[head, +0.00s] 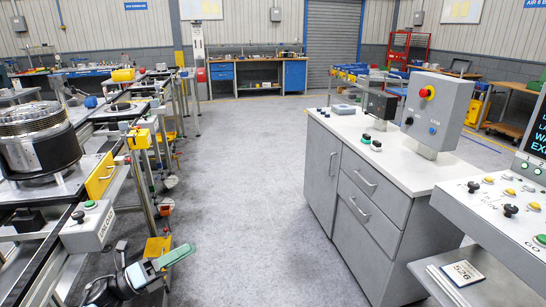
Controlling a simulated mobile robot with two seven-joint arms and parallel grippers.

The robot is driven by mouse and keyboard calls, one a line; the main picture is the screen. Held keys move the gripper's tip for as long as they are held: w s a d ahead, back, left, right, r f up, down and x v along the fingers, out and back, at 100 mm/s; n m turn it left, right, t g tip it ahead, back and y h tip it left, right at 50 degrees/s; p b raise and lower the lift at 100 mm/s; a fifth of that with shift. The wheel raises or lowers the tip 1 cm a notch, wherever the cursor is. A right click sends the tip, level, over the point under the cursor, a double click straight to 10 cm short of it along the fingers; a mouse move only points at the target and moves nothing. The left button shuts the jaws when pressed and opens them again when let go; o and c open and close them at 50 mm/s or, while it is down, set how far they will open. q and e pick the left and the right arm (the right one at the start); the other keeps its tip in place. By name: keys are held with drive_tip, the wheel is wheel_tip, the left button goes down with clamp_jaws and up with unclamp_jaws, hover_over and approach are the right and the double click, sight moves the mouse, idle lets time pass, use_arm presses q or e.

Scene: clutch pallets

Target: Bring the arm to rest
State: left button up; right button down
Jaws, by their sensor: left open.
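My left gripper (152,262) is low at the bottom left, in front of the line's near edge. It is dark with a green part reaching to the right. It is open, and I see nothing between its fingers. My left arm comes in from the bottom left edge, and only its end shows. My right gripper is not in view. A large round metal clutch part (38,140) sits on the conveyor line to the left, above and behind the gripper.
The conveyor line (110,190) with yellow blocks and a grey button box (88,226) runs along the left. A grey cabinet (365,190) and a sloped control panel (500,205) stand on the right. Open grey floor (245,200) lies between, with a workbench (258,75) far back.

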use_arm(q)
drive_tip(key=w+a+r+n+t+y, duration=0.1)
drive_tip(key=w+a+n+t+y, duration=0.85)
drive_tip(key=n, duration=0.95)
drive_tip(key=a+f+n+g+y, duration=0.4)
drive_tip(key=a+f+n+y, duration=0.6)
drive_tip(key=n, duration=0.6)
drive_tip(key=s+d+f+g+h, duration=0.1)
drive_tip(key=s+d+f+g, duration=0.1)
drive_tip(key=s+d+f, duration=0.55)
drive_tip(key=s+d+f+g+h, duration=0.15)
drive_tip(key=s+d+f, duration=0.25)
drive_tip(key=s+f, duration=0.65)
drive_tip(key=s+d+f+g, duration=0.1)
drive_tip(key=s+d, duration=0.2)
drive_tip(key=s, duration=0.6)
drive_tip(key=s+d+f+n+g, duration=0.1)
drive_tip(key=s+d, duration=0.1)
drive_tip(key=s, duration=0.7)
drive_tip(key=s+d+f+g, duration=0.1)
drive_tip(key=s+d, duration=0.2)
drive_tip(key=s, duration=0.6)
drive_tip(key=shift+s+d+h, duration=0.3)
drive_tip(key=shift+s, duration=0.1)
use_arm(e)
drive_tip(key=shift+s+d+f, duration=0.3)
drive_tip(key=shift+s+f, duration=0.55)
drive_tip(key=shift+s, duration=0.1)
